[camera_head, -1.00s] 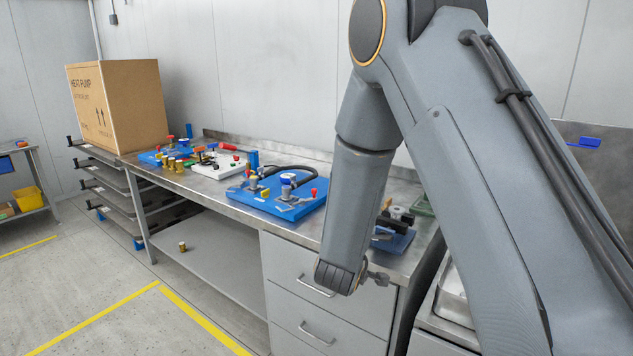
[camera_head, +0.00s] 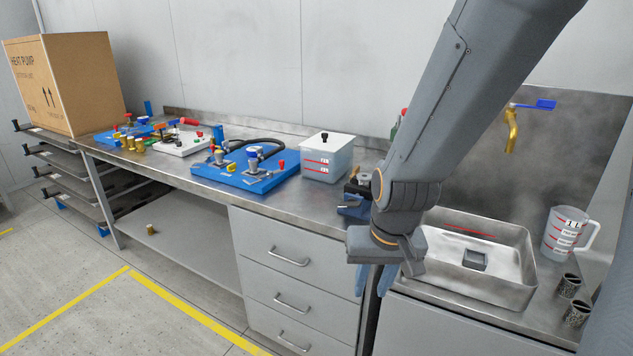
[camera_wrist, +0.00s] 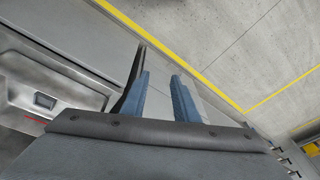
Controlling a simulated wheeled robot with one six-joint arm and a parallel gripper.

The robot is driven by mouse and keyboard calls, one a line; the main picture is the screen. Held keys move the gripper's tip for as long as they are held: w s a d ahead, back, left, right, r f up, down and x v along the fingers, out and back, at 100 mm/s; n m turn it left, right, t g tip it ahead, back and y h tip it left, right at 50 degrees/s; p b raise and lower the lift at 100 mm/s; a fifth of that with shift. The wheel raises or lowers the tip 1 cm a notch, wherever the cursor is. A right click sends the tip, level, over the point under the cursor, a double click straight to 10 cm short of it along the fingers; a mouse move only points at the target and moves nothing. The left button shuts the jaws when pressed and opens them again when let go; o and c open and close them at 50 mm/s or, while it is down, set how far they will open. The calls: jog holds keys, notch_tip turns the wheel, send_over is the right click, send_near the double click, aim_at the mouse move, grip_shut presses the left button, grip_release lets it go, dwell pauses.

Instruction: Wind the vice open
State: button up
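The vice (camera_head: 352,209), blue with dark parts on top, sits at the front of the bench right of the blue pump board. My arm and wrist hide its right part, and I cannot see its handle or how far its jaws are apart. My gripper (camera_head: 375,281) hangs in front of the bench edge, just below and right of the vice, apart from it. In the wrist view its two blue fingers (camera_wrist: 160,98) are spread with nothing between them. The vice is not visible in the wrist view.
A metal sink tray (camera_head: 485,278), a measuring jug (camera_head: 563,235) and a tap (camera_head: 512,130) are right. A clear lidded tank (camera_head: 327,160) and a blue pump board (camera_head: 245,173) stand left. Drawers (camera_head: 290,262) are below. The floor in front is clear.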

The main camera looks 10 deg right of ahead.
jog(key=w+a+f+m+t+b, duration=0.3)
jog(key=w+a+t+b, duration=0.1)
jog(key=w, duration=0.6)
jog(key=m+t+h+b, duration=0.8)
jog(key=m+h+b, duration=0.45)
jog(key=m, duration=0.55)
send_near(348, 207)
jog(key=w+d+y+b, duration=0.1)
jog(key=d+y, duration=0.1)
jog(key=shift+h, duration=0.25)
jog(key=x, duration=0.4)
jog(key=r+x, duration=0.1)
jog(key=x, duration=0.2)
jog(key=shift+w+a, duration=0.1)
jog(key=shift+w, duration=0.1)
grip_shut()
